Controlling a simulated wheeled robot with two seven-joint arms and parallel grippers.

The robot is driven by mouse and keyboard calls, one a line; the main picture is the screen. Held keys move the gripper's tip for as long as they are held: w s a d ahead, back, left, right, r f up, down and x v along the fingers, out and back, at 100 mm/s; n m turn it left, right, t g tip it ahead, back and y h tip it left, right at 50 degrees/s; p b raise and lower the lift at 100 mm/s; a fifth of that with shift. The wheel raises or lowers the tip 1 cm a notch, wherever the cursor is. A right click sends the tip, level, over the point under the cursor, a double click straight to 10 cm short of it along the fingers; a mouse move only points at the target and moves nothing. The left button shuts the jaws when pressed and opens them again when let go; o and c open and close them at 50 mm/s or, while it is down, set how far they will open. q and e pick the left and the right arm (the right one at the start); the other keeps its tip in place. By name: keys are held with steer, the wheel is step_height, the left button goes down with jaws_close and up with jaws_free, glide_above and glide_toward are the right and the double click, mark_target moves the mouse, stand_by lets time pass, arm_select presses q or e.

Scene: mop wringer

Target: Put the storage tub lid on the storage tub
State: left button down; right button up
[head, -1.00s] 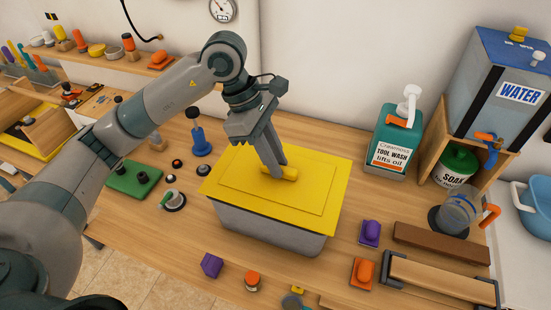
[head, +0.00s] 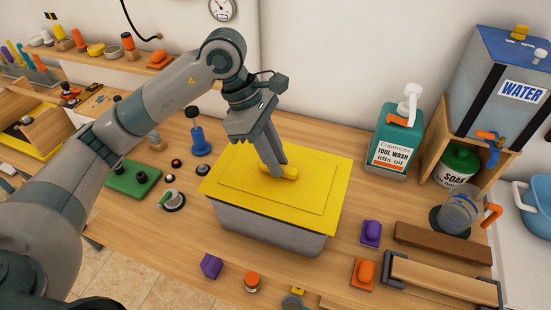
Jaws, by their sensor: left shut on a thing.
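The yellow storage tub lid (head: 310,197) lies over the top of the grey storage tub (head: 265,231) on the wooden bench. Its edges look about level with the tub's rim; whether it is fully seated all round I cannot tell. My left gripper (head: 277,172) reaches down from above and is shut on the lid's yellow handle (head: 291,173). The tub's inside is hidden by the lid. My right gripper does not show.
A purple cube (head: 211,266), an orange-topped knob (head: 252,282) and a purple block (head: 370,233) stand near the tub. A green tool wash bottle (head: 396,140) is behind right.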

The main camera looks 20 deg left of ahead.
arm_select(q)
steer(key=shift+f+b, duration=0.5)
steer(key=shift+b, duration=0.65)
stand_by(1.2)
steer(key=shift+b, duration=0.6)
stand_by(0.7)
steer(key=c, duration=1.6)
jaws_free()
steer(key=shift+r+p, duration=1.6)
steer(key=shift+r, duration=2.35)
